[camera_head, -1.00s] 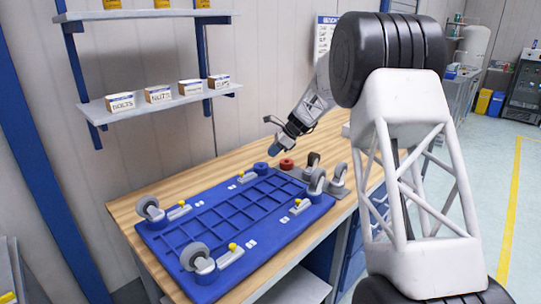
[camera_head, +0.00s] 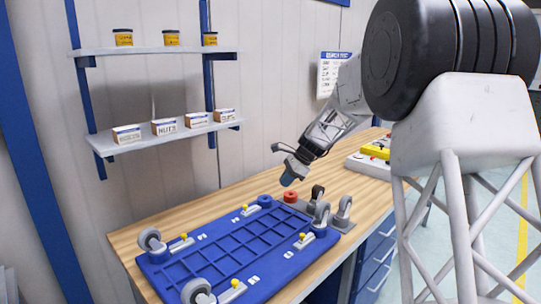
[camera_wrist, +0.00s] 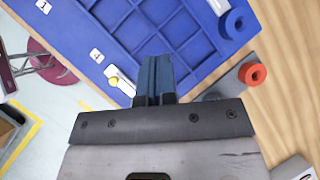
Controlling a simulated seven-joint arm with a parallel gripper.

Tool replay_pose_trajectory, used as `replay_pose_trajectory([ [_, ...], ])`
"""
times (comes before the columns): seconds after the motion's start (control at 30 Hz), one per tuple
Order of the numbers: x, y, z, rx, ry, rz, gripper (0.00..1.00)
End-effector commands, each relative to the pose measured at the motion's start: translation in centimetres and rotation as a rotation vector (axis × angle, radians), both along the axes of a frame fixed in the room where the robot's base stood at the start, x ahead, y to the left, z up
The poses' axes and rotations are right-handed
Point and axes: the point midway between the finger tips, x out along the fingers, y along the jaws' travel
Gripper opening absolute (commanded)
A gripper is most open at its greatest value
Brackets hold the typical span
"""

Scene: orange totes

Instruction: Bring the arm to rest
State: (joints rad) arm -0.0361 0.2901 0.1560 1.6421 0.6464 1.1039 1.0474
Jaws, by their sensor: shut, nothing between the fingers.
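My gripper (camera_head: 291,171) is at the end of my arm, above the back right part of the workbench, near the far edge of the blue board. In the wrist view its blue fingers (camera_wrist: 155,75) are together with nothing between them. The blue board (camera_head: 236,255) lies flat on the wooden bench (camera_head: 190,212) below and to the left of my gripper. It carries grey wheels at some corners and yellow-topped clamps.
A red ring (camera_head: 290,197) and loose casters (camera_head: 343,207) sit by the board's right end. A yellow and white item (camera_head: 372,155) is farther back on the bench. Shelves with small boxes (camera_head: 164,127) hang on the wall.

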Motion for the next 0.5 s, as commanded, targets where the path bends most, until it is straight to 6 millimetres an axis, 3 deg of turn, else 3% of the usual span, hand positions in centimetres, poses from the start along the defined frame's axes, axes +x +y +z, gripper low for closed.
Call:
replay_pose_trajectory([
  [0.5,-12.3,-3.2,5.4,-0.14,-0.17,0.238,0.0],
])
